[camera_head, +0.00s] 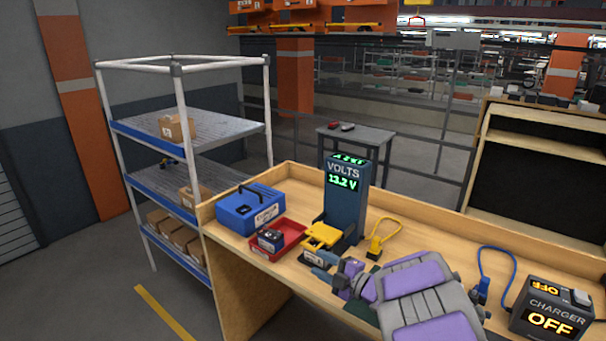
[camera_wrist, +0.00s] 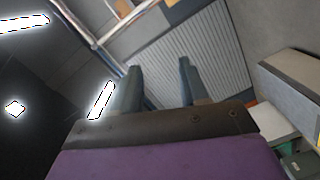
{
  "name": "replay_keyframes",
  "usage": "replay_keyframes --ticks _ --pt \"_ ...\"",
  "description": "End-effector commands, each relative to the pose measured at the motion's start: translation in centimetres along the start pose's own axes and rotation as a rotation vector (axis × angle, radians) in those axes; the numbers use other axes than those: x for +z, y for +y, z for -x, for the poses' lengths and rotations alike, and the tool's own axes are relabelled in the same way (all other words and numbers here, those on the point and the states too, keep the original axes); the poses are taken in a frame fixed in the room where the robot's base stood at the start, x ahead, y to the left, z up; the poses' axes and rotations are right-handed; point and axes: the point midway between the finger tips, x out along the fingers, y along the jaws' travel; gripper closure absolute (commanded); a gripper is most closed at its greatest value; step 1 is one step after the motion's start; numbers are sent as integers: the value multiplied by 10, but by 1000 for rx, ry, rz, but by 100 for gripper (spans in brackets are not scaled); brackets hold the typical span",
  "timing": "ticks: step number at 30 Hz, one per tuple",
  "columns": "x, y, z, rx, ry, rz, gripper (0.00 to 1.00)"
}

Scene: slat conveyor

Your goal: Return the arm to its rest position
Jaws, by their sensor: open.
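My gripper (camera_head: 316,265) is at the end of my purple and grey arm (camera_head: 418,282), low over the front middle of the workbench (camera_head: 267,277). It points left, close to the yellow-topped device (camera_head: 322,236) and in front of the volt meter. Whether it touches the device cannot be told. In the wrist view, its two blue-grey fingers (camera_wrist: 160,68) stand apart with nothing between them. The wrist view is tilted, with a ribbed grey panel (camera_wrist: 222,55) beyond the fingers.
A volt meter (camera_head: 346,205) reads 13.2 V. Left of it are a blue case (camera_head: 245,212) and a red tray (camera_head: 291,229) holding a dark battery (camera_head: 270,239). A yellow-cabled plug (camera_head: 376,246) stands right. A charger (camera_head: 552,312) reads OFF. A shelf rack (camera_head: 184,130) stands left.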

Motion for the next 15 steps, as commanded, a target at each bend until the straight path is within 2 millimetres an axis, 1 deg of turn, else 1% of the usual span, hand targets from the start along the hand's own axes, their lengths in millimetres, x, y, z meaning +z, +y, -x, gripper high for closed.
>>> replay_keyframes --ticks 1,4,6,8,9,11,12,14,15 --pt "6 11 2 -4 -58 8 56" --pt "29 31 14 -22 -228 1 56" --pt "44 49 29 -23 -365 -17 56" --pt "54 62 44 -20 -478 -44 56" --pt "60 70 56 -16 -553 -66 56" --pt "66 80 75 -5 -660 -109 56" --pt "68 86 89 2 -731 -139 56" --pt "70 91 111 15 -833 -195 56" --pt "69 94 126 26 -898 -236 56"
